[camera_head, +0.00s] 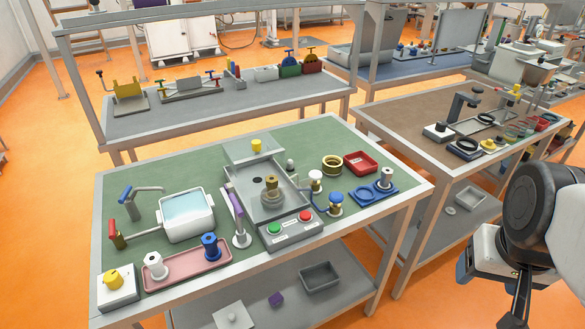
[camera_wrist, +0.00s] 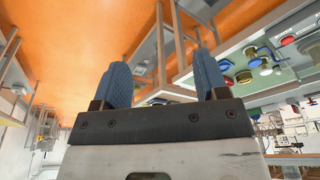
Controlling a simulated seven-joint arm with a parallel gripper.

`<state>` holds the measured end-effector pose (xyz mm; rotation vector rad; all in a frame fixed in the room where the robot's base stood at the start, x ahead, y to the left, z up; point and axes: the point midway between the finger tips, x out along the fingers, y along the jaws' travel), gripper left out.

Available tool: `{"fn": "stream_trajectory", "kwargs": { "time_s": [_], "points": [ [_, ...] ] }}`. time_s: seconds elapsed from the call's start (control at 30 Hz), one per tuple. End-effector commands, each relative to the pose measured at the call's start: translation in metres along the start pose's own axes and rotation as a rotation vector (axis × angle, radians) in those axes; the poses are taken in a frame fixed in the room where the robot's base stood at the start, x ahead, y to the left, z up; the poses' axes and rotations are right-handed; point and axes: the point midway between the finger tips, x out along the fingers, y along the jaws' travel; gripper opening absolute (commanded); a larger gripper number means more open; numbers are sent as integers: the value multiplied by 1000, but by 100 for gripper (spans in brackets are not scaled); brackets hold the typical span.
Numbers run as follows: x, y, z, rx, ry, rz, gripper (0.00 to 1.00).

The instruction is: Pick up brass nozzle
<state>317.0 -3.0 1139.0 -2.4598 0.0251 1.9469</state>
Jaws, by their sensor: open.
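A small brass-coloured piece (camera_head: 270,184) stands upright on a grey round base in the metal tray of the central machine; it may be the brass nozzle. A wider brass ring (camera_head: 332,165) sits to the right of the machine. I cannot tell for certain which one is the nozzle. My gripper (camera_wrist: 163,80) is open, with two blue-padded fingers apart and nothing between them. In the head view it is at the lower right, beside the green table and far from both brass pieces.
The green-topped table (camera_head: 115,190) holds a white water basin (camera_head: 187,215), a pink tray (camera_head: 187,264), a button box (camera_head: 290,229), a red tray (camera_head: 361,162) and a blue holder (camera_head: 367,194). A brown-topped table (camera_head: 390,117) stands at right. Orange floor (camera_head: 440,285) lies between my arm and the tables.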

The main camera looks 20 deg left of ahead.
Motion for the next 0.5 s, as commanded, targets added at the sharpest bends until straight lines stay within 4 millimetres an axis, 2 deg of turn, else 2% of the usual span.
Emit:
{"fn": "stream_trajectory", "kwargs": {
  "time_s": [0.27,0.5],
  "points": [
    [0,-15,-26,-109,-16,-11,67],
    [2,-49,-74,-322,-42,-32,67]
  ]
}}
